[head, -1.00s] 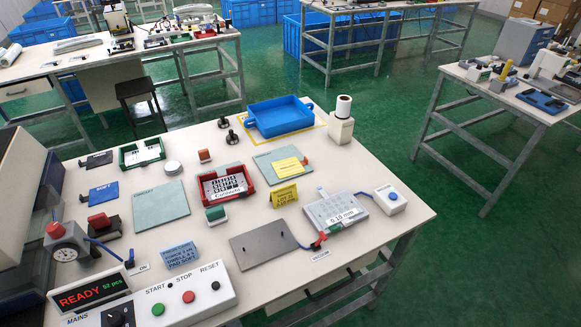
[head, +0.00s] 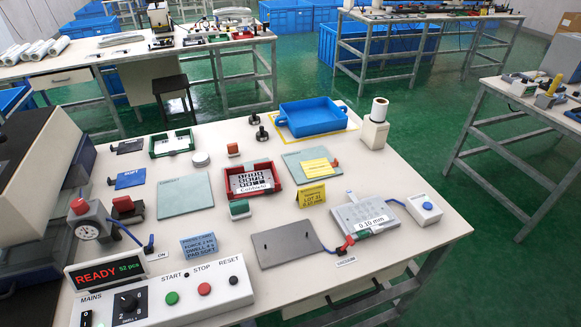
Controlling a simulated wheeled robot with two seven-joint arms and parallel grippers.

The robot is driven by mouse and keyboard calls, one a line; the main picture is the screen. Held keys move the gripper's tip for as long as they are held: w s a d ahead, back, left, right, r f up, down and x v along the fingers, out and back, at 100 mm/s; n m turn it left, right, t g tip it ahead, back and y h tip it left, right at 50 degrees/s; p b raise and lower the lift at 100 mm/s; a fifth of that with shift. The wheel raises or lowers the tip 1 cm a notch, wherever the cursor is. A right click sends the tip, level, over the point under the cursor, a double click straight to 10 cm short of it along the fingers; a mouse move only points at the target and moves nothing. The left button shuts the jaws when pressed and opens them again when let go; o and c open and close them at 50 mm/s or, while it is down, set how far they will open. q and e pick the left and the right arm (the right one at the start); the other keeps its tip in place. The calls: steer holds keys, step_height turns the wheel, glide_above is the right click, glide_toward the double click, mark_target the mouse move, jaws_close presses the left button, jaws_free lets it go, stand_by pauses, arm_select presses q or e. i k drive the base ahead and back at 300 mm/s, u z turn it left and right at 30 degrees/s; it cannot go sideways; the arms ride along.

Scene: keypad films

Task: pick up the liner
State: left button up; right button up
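No piece is clearly marked as the liner, and I cannot tell which one it is. A pale grey-green sheet (head: 185,197) with small unreadable lettering lies flat left of centre. A second grey-green sheet (head: 297,173) lies further back, with a yellow label (head: 318,168) on it. A grey perforated block (head: 362,212) labelled 0.10 mm stands at the right. A red tray (head: 254,190) holds a white sheet with dark key shapes (head: 250,180). A green tray (head: 171,143) behind it holds another white sheet. Neither of my grippers shows in the head view.
A blue bin (head: 311,118) and a white roll dispenser (head: 374,126) stand at the back. A bare grey metal plate (head: 287,245) lies in front. A control box (head: 165,296) reading READY and a dial gauge press (head: 92,219) stand at the front left.

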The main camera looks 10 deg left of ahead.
mark_target(318, 168)
steer(key=u, duration=3.5)
steer(key=k, duration=1.8)
steer(key=z, duration=1.45)
